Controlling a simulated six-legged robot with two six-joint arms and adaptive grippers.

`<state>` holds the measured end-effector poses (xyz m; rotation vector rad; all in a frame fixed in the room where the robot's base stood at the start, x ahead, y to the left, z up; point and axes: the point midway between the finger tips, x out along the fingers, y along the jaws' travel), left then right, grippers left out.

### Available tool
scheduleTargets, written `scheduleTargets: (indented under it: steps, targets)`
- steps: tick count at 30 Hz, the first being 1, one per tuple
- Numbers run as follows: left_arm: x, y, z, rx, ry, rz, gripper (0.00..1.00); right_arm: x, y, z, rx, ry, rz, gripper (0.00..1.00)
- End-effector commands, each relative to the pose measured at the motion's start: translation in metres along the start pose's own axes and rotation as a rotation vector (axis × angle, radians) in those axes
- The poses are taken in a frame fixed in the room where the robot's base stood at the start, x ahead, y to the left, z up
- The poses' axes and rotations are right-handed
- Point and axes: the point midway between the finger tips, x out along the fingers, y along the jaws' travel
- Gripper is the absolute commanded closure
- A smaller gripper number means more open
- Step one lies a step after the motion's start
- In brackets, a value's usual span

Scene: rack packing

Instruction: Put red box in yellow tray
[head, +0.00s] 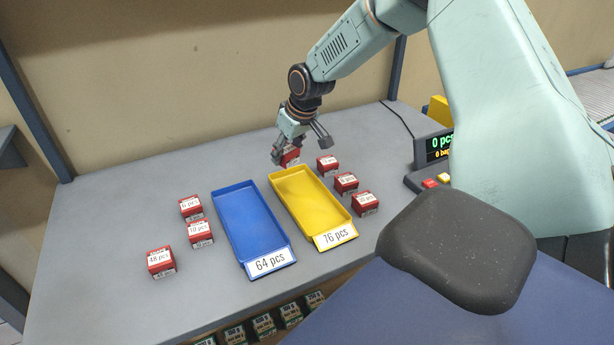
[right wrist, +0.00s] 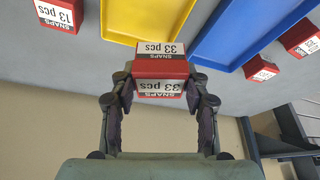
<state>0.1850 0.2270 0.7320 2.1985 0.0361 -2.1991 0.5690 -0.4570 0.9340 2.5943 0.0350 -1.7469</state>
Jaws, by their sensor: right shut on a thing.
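My right gripper (head: 299,150) is shut on a red box (head: 290,158) just behind the far end of the yellow tray. In the right wrist view the right gripper (right wrist: 160,82) has its fingers on both sides of this red box (right wrist: 161,69), labelled "33 pcs". I cannot tell whether the box touches the table. The yellow tray (head: 310,200), labelled "76 pcs", is empty; its edge (right wrist: 113,38) also shows in the right wrist view. My left gripper is not in view.
An empty blue tray (head: 248,225), labelled "64 pcs", lies left of the yellow one. Red boxes stand at right (head: 327,166), (head: 346,183), (head: 365,204) and at left (head: 191,207), (head: 200,232), (head: 161,262). A counter display (head: 433,147) stands at right. The table's far left is clear.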

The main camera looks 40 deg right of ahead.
Motion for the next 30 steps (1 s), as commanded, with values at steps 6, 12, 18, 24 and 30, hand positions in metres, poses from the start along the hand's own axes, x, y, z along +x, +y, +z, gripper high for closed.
scheduleTargets:
  steps: [6,12,18,24,30]
  targets:
    - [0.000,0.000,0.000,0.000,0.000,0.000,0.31,-0.005,0.023,-0.006,0.190,0.005,0.082,0.88]
    - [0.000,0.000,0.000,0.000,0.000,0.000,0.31,-0.006,0.027,-0.007,0.283,0.009,0.119,0.88]
    - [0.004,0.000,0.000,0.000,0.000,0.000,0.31,0.011,0.028,0.001,0.305,0.007,0.128,0.88]
    - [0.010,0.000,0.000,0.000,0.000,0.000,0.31,0.043,0.027,0.013,0.305,0.008,0.127,0.88]
    - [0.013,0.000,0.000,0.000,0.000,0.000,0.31,0.056,0.027,0.018,0.304,0.011,0.126,0.88]
